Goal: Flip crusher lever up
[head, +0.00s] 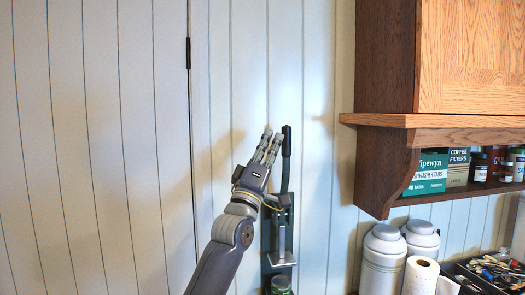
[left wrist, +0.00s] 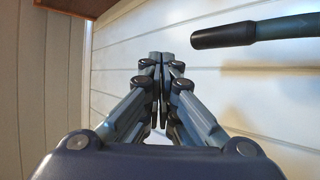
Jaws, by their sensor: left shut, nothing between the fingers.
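The crusher (head: 281,258) is mounted on the pale plank wall, and its lever (head: 286,150) stands upright with a black grip at its top end. My left gripper (head: 272,137) is shut and empty, just left of the lever in the head view. Its wrist covers part of the crusher. In the left wrist view, my shut fingers (left wrist: 160,60) are in the middle and the black lever grip (left wrist: 222,35) is at upper right, apart from them. My right gripper is not in view.
A wooden cabinet (head: 385,140) with a shelf of boxes and jars juts out at the right. White canisters (head: 383,262), a paper roll (head: 420,275) and a utensil tray (head: 469,271) stand below it. The wall left of the crusher is clear.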

